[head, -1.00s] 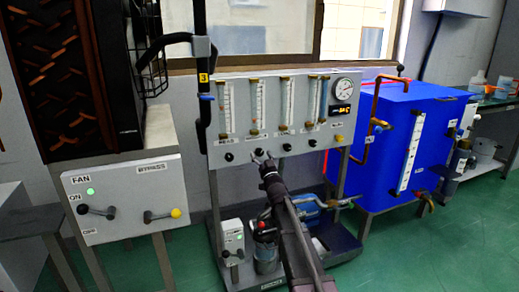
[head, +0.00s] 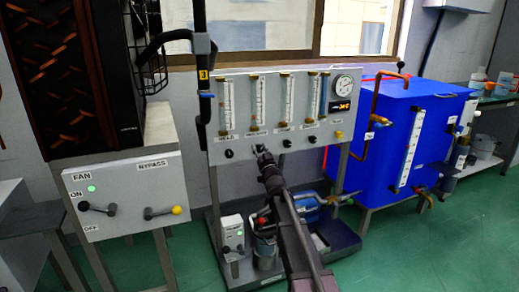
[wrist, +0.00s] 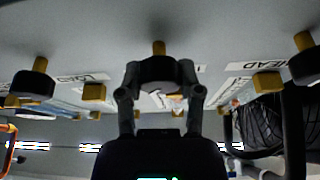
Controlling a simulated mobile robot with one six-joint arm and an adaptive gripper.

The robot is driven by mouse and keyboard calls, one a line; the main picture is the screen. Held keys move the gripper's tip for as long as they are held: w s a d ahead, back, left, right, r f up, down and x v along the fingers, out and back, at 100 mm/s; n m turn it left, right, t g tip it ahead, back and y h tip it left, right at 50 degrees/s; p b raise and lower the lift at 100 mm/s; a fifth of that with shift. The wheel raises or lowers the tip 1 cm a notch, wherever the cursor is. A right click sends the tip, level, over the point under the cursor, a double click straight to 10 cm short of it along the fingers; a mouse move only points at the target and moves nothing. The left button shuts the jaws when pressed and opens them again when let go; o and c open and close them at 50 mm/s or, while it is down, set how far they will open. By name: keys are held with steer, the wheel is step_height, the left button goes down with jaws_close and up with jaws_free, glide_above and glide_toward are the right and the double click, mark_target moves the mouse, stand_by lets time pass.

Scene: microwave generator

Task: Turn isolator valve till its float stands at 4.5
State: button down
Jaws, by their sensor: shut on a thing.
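The grey flowmeter panel (head: 217,100) carries a row of upright clear tubes with scales. Black knobs sit below them. My gripper (head: 262,150) is at the second knob from the left, under the second tube (head: 259,102). In the wrist view my gripper (wrist: 160,78) is shut on a black valve knob (wrist: 158,70) with a brass stem, its fingers on either side. This knob lies between the labels LOAD and HEAD; its own label is mostly hidden in the wrist view and too small to read in the head view. The float's reading cannot be made out.
Neighbouring black knobs (wrist: 34,84) and (wrist: 305,66) stand on both sides of the gripper. A round gauge (head: 344,84) with a digital display is at the panel's right. A blue tank (head: 385,155) stands right; a FAN/BYPASS box (head: 125,190) stands left.

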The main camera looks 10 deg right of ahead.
steer(key=shift+n+y, duration=0.4)
steer(key=shift+n, duration=0.2)
steer(key=shift+a+n+g+y+p, duration=0.1)
steer(key=shift+n+g+y, duration=0.2)
steer(key=shift+n+y, duration=0.7)
steer(key=shift+n+g+y+p, duration=0.15)
steer(key=shift+n+g+y, duration=0.2)
steer(key=shift+n, duration=1.3)
steer(key=shift+a+n+g+y+p, duration=0.1)
steer(key=shift+n+g+y, duration=0.15)
steer(key=shift+n+y, duration=0.75)
steer(key=shift+n+h, duration=0.35)
steer(key=shift+n, duration=0.1)
steer(key=shift+c, duration=1.3)
jaws_free()
steer(key=shift+d, duration=0.1)
steer(key=shift+m, duration=0.5)
